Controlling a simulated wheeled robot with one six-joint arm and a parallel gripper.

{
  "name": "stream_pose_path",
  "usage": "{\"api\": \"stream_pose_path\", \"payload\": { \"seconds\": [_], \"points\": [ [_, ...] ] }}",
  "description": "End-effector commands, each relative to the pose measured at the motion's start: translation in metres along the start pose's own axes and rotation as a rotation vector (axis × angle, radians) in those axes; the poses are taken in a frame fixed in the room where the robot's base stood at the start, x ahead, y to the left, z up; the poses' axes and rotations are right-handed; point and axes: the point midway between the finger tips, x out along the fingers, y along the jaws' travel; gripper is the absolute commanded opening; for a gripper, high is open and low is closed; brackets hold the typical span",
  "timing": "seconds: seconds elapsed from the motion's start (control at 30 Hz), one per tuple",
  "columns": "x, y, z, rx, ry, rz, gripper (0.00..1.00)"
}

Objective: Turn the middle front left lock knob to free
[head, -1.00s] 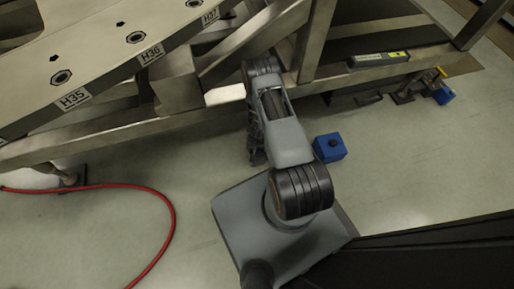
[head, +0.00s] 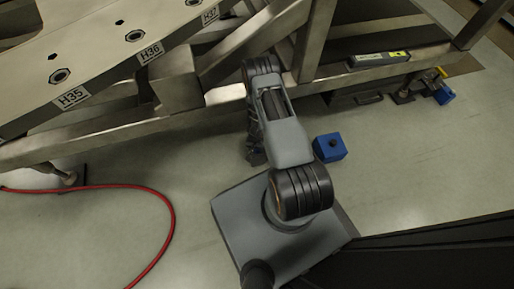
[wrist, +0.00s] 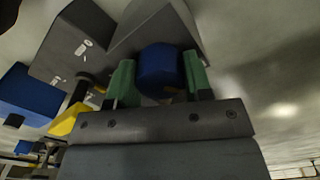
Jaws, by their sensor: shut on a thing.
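In the wrist view a dark blue rounded knob (wrist: 158,68) sits between the two green-padded fingers of my gripper (wrist: 161,80). The pads are on either side of it and the gripper is shut on it. Behind the knob is a dark grey angular bracket (wrist: 75,45) with small pale marks. In the head view my arm reaches down beside the steel frame, and the knob cannot be made out there. Whether the knob stands at locked or free cannot be read.
A blue box (head: 329,147) lies on the floor right of my arm. A blue block (wrist: 28,95) and a yellow part (wrist: 66,119) show left in the wrist view. The steel frame (head: 215,93) is close above. A red hose (head: 165,205) lies left on open floor.

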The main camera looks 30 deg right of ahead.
Motion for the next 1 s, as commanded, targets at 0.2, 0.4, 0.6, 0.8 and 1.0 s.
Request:
{"api": "stream_pose_path", "payload": {
  "seconds": [0.2,0.4,0.6,0.8,1.0],
  "points": [
    [0.0004,-0.0002,-0.0007,0.199,0.003,-0.001,0.22],
    [0.0001,0.0,-0.0004,0.391,0.004,0.0,0.22],
    [-0.0003,0.0,-0.0004,0.581,0.006,0.0,0.22],
    [-0.0007,0.0,-0.0005,0.771,0.008,0.0,0.22],
    [-0.0011,-0.0001,-0.001,0.959,0.01,-0.001,0.22]
  ]
}}
